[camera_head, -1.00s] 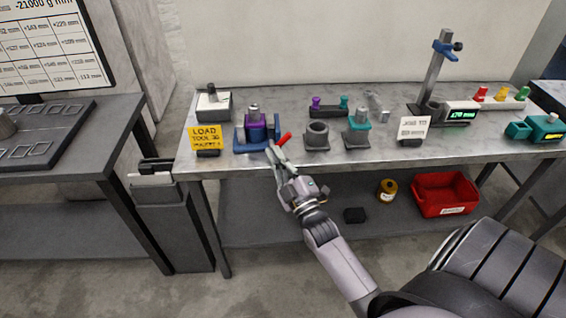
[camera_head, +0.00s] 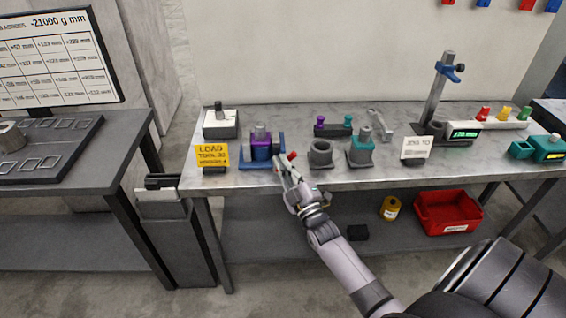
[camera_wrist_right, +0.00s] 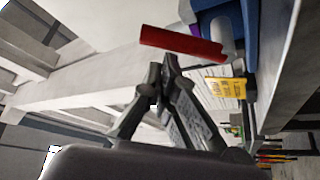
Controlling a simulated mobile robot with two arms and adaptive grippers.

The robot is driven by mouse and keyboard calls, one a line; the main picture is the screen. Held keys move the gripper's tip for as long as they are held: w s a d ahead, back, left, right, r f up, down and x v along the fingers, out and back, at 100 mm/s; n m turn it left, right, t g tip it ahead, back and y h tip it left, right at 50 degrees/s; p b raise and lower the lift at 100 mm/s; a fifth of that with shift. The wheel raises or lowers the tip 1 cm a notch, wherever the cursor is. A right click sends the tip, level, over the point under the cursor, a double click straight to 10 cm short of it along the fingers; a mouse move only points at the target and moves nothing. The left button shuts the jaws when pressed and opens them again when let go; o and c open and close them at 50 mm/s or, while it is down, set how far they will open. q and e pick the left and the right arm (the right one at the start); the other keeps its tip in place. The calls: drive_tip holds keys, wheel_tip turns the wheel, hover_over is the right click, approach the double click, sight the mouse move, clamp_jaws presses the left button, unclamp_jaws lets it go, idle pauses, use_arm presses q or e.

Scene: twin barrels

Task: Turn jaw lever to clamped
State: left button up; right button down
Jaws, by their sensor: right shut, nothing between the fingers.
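The jaw lever is a red bar (camera_head: 292,155) at the right side of a blue vise-like fixture (camera_head: 248,164) holding a purple block (camera_head: 261,147) with a metal cylinder on top. My right gripper (camera_head: 281,161) is at the bench's front edge, by the lever, and covers part of it. In the right wrist view the lever (camera_wrist_right: 183,44) lies across, just beyond the shut, empty fingertips (camera_wrist_right: 163,72); I cannot tell whether they touch it. Part of the blue fixture (camera_wrist_right: 244,45) shows at the upper right there. My left gripper is not in view.
A yellow sign (camera_head: 212,156) stands left of the fixture. A grey ring holder (camera_head: 321,154) and a teal holder (camera_head: 361,150) stand close to the right. Behind are a white-topped block (camera_head: 221,124) and a small rack (camera_head: 334,128). A red bin (camera_head: 449,212) sits on the lower shelf.

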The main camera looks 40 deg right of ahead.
drive_tip(key=shift+d+f+m+h+b, duration=0.1)
drive_tip(key=shift+d+m+h+b, duration=0.05)
drive_tip(key=shift+m+h+b, duration=0.2)
drive_tip(key=shift+s+d+f+m+t+h+b, duration=0.15)
drive_tip(key=shift+m+h+b, duration=0.2)
drive_tip(key=shift+m, duration=0.2)
drive_tip(key=shift+s+d+f+m+t+h+b, duration=0.1)
drive_tip(key=shift+m+t+h+b, duration=0.15)
drive_tip(key=shift+m, duration=0.25)
drive_tip(key=shift+s+d+f+m+g+h+b, duration=0.35)
drive_tip(key=shift+m+h+b, duration=0.75)
drive_tip(key=shift+m, duration=0.85)
drive_tip(key=shift+s+d+f+m+g+h+b, duration=0.15)
drive_tip(key=shift+d+f+m+h+b, duration=0.45)
drive_tip(key=shift+m+h, duration=1.1)
drive_tip(key=shift+s+d+f+m+g+h+b, duration=0.25)
drive_tip(key=shift+m+h+b, duration=0.75)
drive_tip(key=shift+m, duration=1.25)
drive_tip(key=shift+a, duration=0.1)
